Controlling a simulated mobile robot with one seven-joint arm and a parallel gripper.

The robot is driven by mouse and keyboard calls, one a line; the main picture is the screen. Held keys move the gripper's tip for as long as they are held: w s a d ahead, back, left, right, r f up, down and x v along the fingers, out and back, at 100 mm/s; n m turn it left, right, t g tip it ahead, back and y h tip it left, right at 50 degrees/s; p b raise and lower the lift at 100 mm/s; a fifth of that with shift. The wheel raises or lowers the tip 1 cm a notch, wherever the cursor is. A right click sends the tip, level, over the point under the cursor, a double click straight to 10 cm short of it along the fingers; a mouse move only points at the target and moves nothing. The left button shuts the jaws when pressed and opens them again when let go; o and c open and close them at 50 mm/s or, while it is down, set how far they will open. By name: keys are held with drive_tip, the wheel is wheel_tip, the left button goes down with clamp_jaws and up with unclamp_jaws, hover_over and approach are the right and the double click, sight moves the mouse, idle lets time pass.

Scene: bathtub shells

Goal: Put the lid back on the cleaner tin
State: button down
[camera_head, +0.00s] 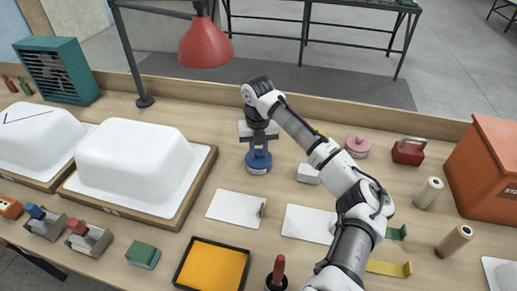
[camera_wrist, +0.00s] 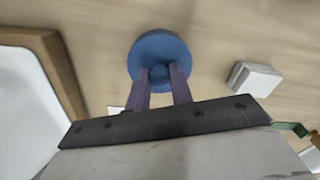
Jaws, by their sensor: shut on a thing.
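A round blue lid (camera_head: 258,159) with a small knob is below my gripper (camera_head: 258,145), left of the middle of the bench. In the wrist view my gripper (camera_wrist: 163,76) has its two fingers closed on the knob in the middle of the blue lid (camera_wrist: 160,45). The lid looks about level. It hides what is directly beneath it, so I cannot tell whether it rests on the tin or hangs above it. No open cleaner tin shows clearly elsewhere.
A white block (camera_head: 308,173) stands close on the right. A pink round-topped container (camera_head: 357,146) and a red handled box (camera_head: 408,152) are farther right. A white tub shell (camera_head: 140,162) in a wooden frame is on the left. A white sheet (camera_head: 236,208) lies in front.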

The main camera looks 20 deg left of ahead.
idle(0.3)
drive_tip(key=c, duration=0.7)
unclamp_jaws()
drive_tip(key=shift+o, duration=0.2)
drive_tip(key=shift+r, duration=0.1)
drive_tip(key=shift+r+p, duration=2.65)
drive_tip(key=shift+r, duration=0.8)
clamp_jaws()
drive_tip(key=shift+f, duration=0.25)
drive_tip(key=shift+f+b, duration=1.45)
drive_tip(key=shift+f, duration=0.95)
